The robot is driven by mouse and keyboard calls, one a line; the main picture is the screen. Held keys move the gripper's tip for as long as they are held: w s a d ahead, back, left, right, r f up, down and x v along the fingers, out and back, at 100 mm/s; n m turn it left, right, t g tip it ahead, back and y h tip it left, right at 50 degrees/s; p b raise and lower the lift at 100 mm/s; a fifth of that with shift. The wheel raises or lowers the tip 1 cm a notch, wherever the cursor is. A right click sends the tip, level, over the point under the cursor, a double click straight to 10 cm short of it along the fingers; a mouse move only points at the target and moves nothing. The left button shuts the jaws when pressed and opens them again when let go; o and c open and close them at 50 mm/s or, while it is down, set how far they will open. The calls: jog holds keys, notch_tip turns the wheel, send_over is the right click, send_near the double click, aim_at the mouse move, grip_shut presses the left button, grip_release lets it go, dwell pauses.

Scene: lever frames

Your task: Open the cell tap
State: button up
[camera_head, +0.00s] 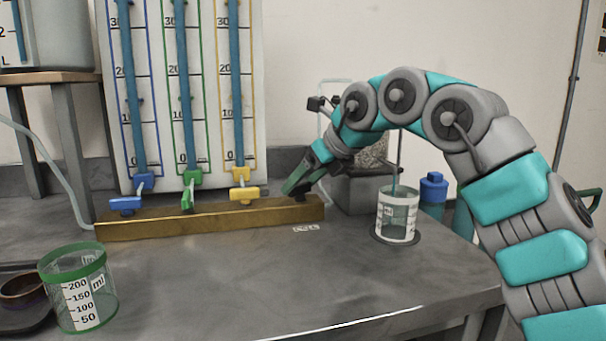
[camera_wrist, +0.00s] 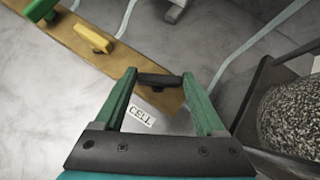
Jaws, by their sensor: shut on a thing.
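The cell tap (camera_wrist: 160,80) has a black handle at the right end of the brass rail (camera_head: 210,221). A small white label (camera_wrist: 142,115) reading CELL lies on the bench beside it. My gripper (camera_wrist: 159,77) has its two green fingers shut on the black handle, one at each end. In the head view my gripper (camera_head: 304,183) reaches down to the rail's right end and hides much of the tap.
Blue (camera_head: 125,203), green (camera_head: 187,197) and yellow (camera_head: 244,194) taps stand along the rail below the gauge tubes. A beaker (camera_head: 397,217) stands on a round pad to the right. A green-rimmed measuring cup (camera_head: 80,290) is at front left. The bench's middle is clear.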

jog(key=shift+w+n+g+y, duration=0.1)
jog(key=shift+n+g+y, duration=0.55)
jog(key=shift+n, duration=0.5)
jog(key=shift+w+n+g+y, duration=0.1)
jog(key=shift+n+g+y, duration=0.25)
jog(key=shift+n+g, duration=0.65)
jog(key=shift+d+n, duration=0.1)
jog(key=shift+n, duration=0.35)
jog(key=o, duration=1.3)
